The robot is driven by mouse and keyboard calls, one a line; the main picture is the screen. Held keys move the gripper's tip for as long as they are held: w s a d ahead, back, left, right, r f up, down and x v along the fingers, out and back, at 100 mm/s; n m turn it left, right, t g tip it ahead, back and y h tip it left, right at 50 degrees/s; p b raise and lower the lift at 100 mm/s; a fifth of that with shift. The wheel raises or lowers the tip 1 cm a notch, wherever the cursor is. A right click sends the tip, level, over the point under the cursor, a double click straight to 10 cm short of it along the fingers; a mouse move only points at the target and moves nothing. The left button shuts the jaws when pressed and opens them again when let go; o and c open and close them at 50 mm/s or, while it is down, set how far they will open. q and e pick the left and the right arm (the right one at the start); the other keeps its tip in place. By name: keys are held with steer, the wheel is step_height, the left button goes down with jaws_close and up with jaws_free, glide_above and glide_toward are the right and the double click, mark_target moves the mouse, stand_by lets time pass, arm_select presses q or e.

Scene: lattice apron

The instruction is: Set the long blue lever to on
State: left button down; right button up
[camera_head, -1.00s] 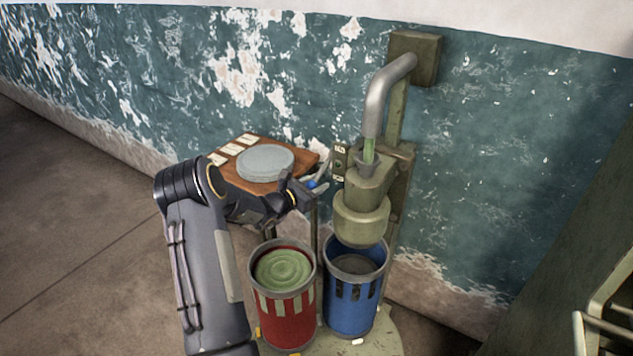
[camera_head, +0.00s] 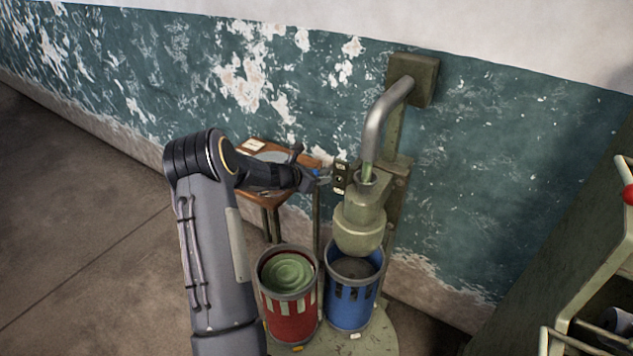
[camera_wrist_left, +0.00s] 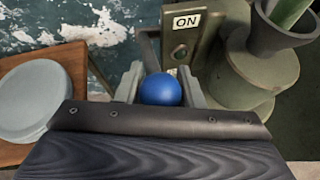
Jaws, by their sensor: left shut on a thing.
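The long lever's blue knob (camera_head: 316,173) is at the left of the machine's switch plate (camera_head: 341,180). In the left wrist view the round blue knob (camera_wrist_left: 160,90) sits between two grey fingers, with a grey rod (camera_wrist_left: 149,50) behind it. My left gripper (camera_head: 319,177) is shut on the knob. The plate's upper label (camera_wrist_left: 187,20) reads ON, with a round dark-green lamp (camera_wrist_left: 180,52) below it. In the head view the knob is roughly level with the upper part of the plate. My right gripper is not in view.
A wooden table (camera_head: 267,200) with a grey round lid (camera_wrist_left: 33,98) is behind my left arm. A green frame (camera_head: 600,270) stands at the right.

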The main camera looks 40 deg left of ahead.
arm_select(q)
steer(key=shift+w+r, duration=0.25)
steer(key=shift+r, duration=0.25)
steer(key=c, duration=1)
jaws_free()
steer(key=shift+f, duration=0.15)
steer(key=shift+s, duration=0.1)
steer(key=shift+s, duration=0.25)
steer(key=b+v, duration=0.1)
steer(key=v, duration=0.6)
steer(key=shift+b, duration=0.3)
